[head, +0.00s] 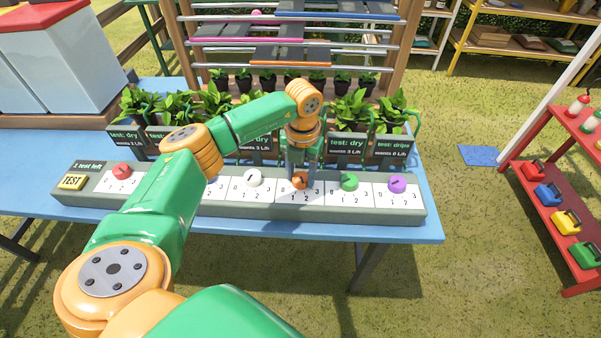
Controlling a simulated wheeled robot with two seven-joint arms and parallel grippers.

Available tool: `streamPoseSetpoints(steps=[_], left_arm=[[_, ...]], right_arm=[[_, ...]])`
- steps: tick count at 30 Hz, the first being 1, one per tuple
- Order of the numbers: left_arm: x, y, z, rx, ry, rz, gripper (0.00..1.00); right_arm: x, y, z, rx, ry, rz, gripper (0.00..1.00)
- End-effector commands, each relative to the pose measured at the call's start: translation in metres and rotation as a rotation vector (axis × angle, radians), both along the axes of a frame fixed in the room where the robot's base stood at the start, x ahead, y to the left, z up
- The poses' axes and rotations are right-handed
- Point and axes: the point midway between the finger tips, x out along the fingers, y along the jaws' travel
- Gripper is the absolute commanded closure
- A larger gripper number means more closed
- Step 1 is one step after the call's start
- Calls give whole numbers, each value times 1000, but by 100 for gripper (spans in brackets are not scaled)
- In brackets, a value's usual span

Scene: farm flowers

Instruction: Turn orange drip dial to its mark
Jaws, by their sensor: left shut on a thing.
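The orange drip dial (300,181) sits on the grey dial panel (260,212) near the front of the blue table. It has a dark pointer line on top, and the numbers 1 and 2 show on the white plate below it. My left gripper (301,174) reaches down from above and is shut on the orange dial. Its fingers hide part of the dial and its scale, so I cannot tell the pointer's exact reading. My right gripper is not in view.
Red (121,170), white (253,177), green (349,181) and purple (397,184) dials share the panel, with a yellow TEST button (72,182) at its left end. Potted plants with dark signs (346,144) stand close behind. A red rack (570,190) stands at right.

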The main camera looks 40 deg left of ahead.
Motion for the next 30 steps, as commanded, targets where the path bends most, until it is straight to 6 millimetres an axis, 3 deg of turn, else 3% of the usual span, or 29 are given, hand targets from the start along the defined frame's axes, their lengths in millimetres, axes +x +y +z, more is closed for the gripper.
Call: streamPoseSetpoints(steps=[11, 12, 14, 15, 24, 30], left_arm=[[0, 0, 0, 1, -1, 2, 100], [0, 0, 0, 1, -1, 2, 38], [0, 0, 0, 1, -1, 2, 22], [0, 0, 0, 1, -1, 2, 18], [1, 0, 3, 0, -2, 2, 18], [2, -1, 43, 0, -6, 0, 18]], right_arm=[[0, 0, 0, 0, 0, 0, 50], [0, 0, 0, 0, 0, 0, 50], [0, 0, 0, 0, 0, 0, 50], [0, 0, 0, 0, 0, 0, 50], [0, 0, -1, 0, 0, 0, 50], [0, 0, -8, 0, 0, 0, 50]])
